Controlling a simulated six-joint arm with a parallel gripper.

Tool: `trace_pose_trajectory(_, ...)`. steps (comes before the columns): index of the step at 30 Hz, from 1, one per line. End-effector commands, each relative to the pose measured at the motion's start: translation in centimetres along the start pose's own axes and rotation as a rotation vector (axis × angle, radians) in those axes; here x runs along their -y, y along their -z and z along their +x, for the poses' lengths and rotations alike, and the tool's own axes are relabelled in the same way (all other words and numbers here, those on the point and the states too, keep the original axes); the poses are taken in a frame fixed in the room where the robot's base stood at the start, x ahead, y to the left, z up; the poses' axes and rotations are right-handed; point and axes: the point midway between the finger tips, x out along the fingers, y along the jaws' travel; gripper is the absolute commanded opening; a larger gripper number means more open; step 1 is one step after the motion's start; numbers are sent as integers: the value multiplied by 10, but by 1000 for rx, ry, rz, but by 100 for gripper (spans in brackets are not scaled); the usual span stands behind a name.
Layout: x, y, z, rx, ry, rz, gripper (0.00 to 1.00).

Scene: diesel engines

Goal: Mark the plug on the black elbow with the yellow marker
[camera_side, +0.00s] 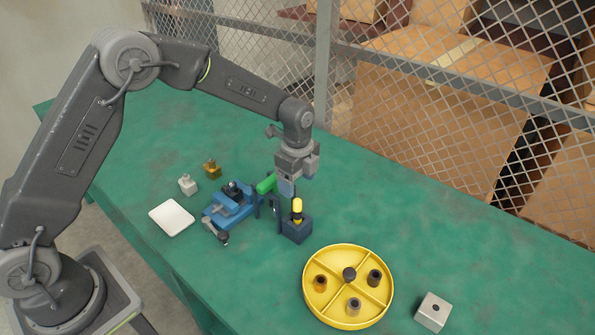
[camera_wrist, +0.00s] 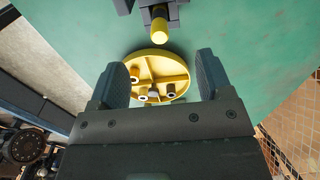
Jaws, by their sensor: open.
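The yellow marker (camera_side: 297,206) stands upright in a dark blue holder block (camera_side: 297,231) near the middle of the bench. The wrist view shows the marker's yellow end (camera_wrist: 160,27) at the top, beyond the fingers. My gripper (camera_side: 289,188) is open and empty, just above the marker and close to it; in the wrist view its two fingers (camera_wrist: 160,78) are wide apart. The black elbow (camera_side: 231,188) sits in a blue vise (camera_side: 225,210) to the left. Its plug is too small to make out.
A green cylinder (camera_side: 266,184) lies between vise and holder. A divided yellow tray (camera_side: 312,309) holds several small cylindrical parts. A silver block (camera_side: 433,311) stands right, a white pad (camera_side: 171,217) left. A silver fitting (camera_side: 187,185) and brass fitting (camera_side: 212,169) sit behind. A mesh fence (camera_side: 430,85) borders the bench.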

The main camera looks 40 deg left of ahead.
Motion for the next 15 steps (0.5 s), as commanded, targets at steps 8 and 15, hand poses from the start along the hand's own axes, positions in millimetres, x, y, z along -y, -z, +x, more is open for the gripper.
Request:
trace_pose_trajectory(8,-1,0,28,1,-2,-1,72)
trace_pose_trajectory(15,-1,0,50,0,-3,-1,72)
